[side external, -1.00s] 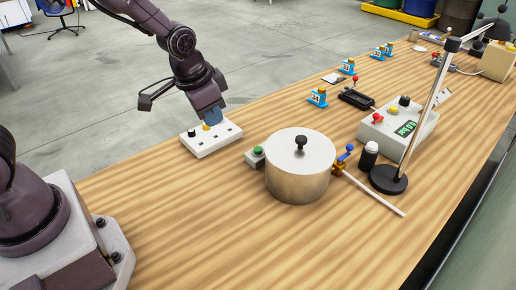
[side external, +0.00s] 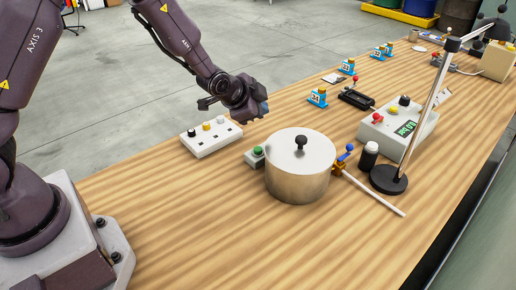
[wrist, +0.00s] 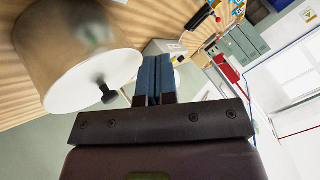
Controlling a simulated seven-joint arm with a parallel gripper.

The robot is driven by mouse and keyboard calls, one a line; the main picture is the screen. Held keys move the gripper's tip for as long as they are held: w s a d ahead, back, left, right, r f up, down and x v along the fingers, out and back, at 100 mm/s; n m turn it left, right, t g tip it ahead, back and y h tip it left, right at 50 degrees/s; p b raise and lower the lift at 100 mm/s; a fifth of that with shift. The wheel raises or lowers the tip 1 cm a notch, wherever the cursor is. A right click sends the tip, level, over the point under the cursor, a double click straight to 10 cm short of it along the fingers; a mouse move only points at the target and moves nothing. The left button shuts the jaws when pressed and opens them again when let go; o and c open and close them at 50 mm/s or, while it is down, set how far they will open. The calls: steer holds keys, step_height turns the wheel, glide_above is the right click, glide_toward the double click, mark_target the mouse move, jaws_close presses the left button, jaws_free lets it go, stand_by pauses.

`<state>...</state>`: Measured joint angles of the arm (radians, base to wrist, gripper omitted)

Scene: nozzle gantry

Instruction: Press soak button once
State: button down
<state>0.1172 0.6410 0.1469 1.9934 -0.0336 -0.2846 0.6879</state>
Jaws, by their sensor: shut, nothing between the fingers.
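No label reading "soak" can be made out in either view. A green button (side external: 257,150) sits on a small grey box beside the pot. A control box (side external: 405,135) with a green display carries a red, a yellow and a black knob. My gripper (side external: 262,108) is raised behind the pot, to the right of the white box, touching nothing. In the wrist view its blue fingers (wrist: 158,78) are shut and empty.
A lidded metal pot (side external: 298,175) stands in the middle of the bench; it also shows in the wrist view (wrist: 60,45). The bench front is clear.

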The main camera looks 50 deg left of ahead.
mark_target(259, 150)
steer(key=shift+f, duration=4.4)
steer(key=shift+f, duration=0.4)
steer(key=shift+f, duration=0.5)
steer(key=shift+r, duration=0.9)
steer(key=shift+r, duration=2.5)
